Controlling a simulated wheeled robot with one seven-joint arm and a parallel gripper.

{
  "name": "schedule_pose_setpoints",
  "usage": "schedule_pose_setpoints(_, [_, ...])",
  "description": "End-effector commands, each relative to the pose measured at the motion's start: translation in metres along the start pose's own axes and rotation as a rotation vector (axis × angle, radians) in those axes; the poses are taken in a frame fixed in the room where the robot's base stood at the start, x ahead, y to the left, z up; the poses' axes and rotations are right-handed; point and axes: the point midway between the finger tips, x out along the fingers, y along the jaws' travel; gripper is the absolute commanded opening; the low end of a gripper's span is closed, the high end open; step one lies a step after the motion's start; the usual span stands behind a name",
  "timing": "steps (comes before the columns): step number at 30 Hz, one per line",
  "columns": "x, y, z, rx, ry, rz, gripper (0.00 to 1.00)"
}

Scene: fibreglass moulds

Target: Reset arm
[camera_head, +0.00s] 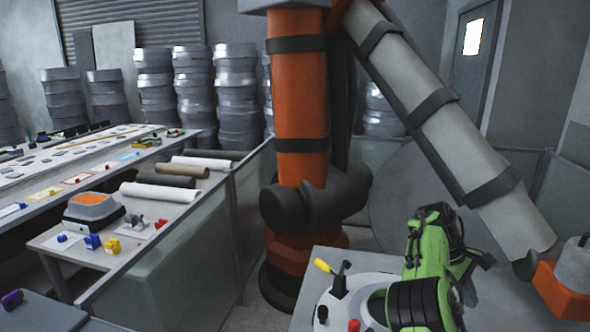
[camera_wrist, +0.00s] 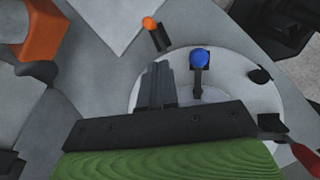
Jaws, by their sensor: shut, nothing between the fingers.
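My gripper (camera_wrist: 159,68) shows in the wrist view, with its two dark fingers together and nothing between them. Behind the fingers is a pale round plate (camera_wrist: 226,78) with levers on it. A blue-knobbed lever (camera_wrist: 200,57) stands just right of the fingers. An orange-knobbed lever (camera_wrist: 152,26) is beyond them, and a red handle (camera_wrist: 305,156) is at the lower right. I cannot tell how far the fingers are from the plate. In the head view my green arm (camera_head: 432,252) is folded low at the right; its fingertips cannot be made out there.
A large orange and grey industrial arm (camera_head: 301,100) stands ahead, its grey link (camera_head: 430,110) sloping down to the right. Translucent panels (camera_head: 180,265) fence it off. At left, a table (camera_head: 130,245) holds rolls, small coloured parts and an orange-topped device (camera_head: 92,206). Stacked grey moulds (camera_head: 236,95) line the wall.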

Motion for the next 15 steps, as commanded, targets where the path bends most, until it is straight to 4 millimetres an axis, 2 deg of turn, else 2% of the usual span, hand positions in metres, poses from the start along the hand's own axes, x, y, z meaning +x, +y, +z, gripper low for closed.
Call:
schedule_pose_setpoints(1, [-0.018,-0.01,0.013,0.071,0.077,-0.017,0.0])
schedule_pose_setpoints(5, [-0.056,-0.045,0.034,0.232,0.255,-0.063,0.0])
schedule_pose_setpoints(8, [-0.083,-0.081,0.048,0.328,0.382,-0.103,0.0])
schedule_pose_setpoints(11, [-0.106,-0.123,0.061,0.402,0.498,-0.143,0.0])
schedule_pose_setpoints(15, [-0.13,-0.192,0.079,0.48,0.642,-0.187,0.0])
